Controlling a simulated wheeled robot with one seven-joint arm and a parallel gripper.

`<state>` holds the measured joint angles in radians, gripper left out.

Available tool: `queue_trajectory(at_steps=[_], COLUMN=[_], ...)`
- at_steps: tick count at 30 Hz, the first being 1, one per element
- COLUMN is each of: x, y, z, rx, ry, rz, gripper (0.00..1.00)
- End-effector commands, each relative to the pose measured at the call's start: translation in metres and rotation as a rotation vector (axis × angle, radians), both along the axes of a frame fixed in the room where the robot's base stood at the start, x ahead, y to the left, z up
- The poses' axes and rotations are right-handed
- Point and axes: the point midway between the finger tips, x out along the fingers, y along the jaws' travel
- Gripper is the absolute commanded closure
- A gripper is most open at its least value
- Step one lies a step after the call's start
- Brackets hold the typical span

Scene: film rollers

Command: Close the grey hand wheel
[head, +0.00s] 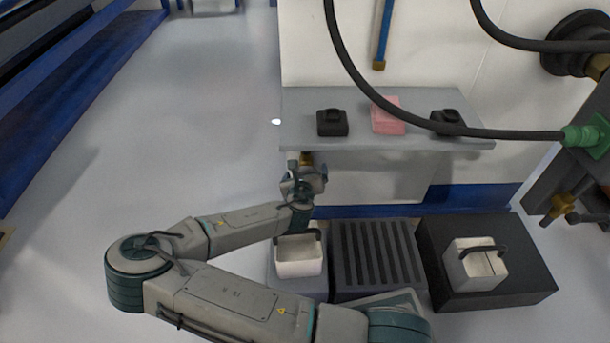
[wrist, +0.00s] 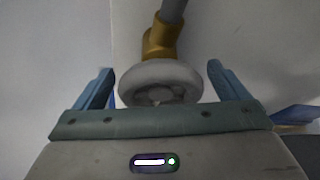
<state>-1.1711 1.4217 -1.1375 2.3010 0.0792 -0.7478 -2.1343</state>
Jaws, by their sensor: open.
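The grey hand wheel (wrist: 160,82) shows in the wrist view, on a brass valve body (wrist: 160,40) with a grey pipe running up from it. My gripper (wrist: 160,85) is open, with one blue finger on each side of the wheel. A gap shows between each finger and the rim. In the head view my gripper (head: 304,180) is just below the shelf's front left edge, and a bit of brass shows just above it. The wheel is mostly hidden there by my gripper.
A grey shelf (head: 360,104) above my gripper carries two black blocks and a pink block (head: 388,118). Below stand a white bucket (head: 299,262), a dark grate (head: 376,255) and another white bucket (head: 475,266) on a black box. Black hoses hang at right. Floor at left is clear.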

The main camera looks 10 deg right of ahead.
Motion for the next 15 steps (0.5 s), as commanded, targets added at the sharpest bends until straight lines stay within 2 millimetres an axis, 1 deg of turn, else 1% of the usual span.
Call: queue_trajectory(at_steps=[2,3,5,6,7,8,15], x=[-0.0002,-0.0002,-0.0002,-0.0003,-0.0003,-0.0004,-0.0005], y=[0.0,0.0,0.0001,0.0,0.0001,0.0001,0.0], z=[0.0002,0.0002,0.0002,0.0001,0.0001,0.0001,0.0007], rx=[0.0,0.0,0.0,0.0,0.0,0.0,0.01], ry=[0.0,0.0,0.0,0.0,0.0,0.0,-0.002], rz=[0.0,0.0,0.0,0.0,0.0,0.0,0.0], gripper=[0.06,0.08,0.25,0.36,0.45,0.5,0.5])
